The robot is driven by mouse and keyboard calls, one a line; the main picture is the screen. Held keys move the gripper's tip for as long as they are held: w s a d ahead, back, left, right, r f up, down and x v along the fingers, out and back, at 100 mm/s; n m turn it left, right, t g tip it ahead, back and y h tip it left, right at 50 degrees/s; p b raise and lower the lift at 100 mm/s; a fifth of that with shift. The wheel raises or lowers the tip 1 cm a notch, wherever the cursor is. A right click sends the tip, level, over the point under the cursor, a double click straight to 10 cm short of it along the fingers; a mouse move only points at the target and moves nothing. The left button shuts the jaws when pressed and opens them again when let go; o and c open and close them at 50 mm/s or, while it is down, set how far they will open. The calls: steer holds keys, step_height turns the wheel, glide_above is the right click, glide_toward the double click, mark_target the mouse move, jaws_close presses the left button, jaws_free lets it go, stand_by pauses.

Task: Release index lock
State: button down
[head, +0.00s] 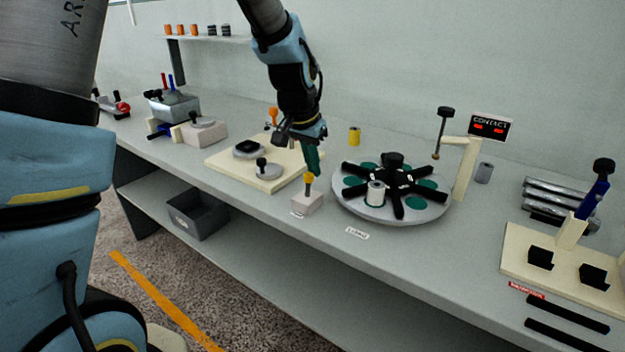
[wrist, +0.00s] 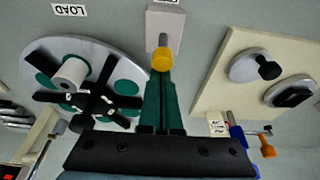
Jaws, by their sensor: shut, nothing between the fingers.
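The index lock looks to be the small pale block (head: 307,203) with a dark upright pin and a yellow knob (head: 309,178) on top, at the bench's front edge left of the round indexing plate (head: 440,206). In the wrist view the yellow knob (wrist: 162,60) is at the tips of my fingers, with the block (wrist: 165,28) beyond it. My gripper (head: 315,172) points down with its green fingers closed together and empty, just by the knob. It also shows in the wrist view (wrist: 160,78). I cannot tell whether the fingertips touch the knob.
The plate carries a black spider and a pale spool (head: 376,193). A cream board (head: 225,160) with two round pieces lies to the left. A post with a black-knobbed rod (head: 441,130) and the CONTACT box (head: 491,127) stand at the right.

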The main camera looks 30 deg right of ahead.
steer(key=h+b, duration=0.1)
steer(key=a+t+h+b, duration=0.1)
steer(key=b, duration=0.1)
steer(key=shift+s+a+f, duration=0.2)
steer(key=shift+s, duration=0.1)
steer(key=shift+r, duration=0.35)
steer(key=shift+d, duration=0.15)
steer(key=shift+r+p, duration=0.8)
steer(key=shift+p, duration=0.05)
steer(key=d+v, duration=0.1)
steer(key=v, duration=0.8)
steer(key=shift+w+r, duration=0.25)
steer(key=shift+r, duration=0.2)
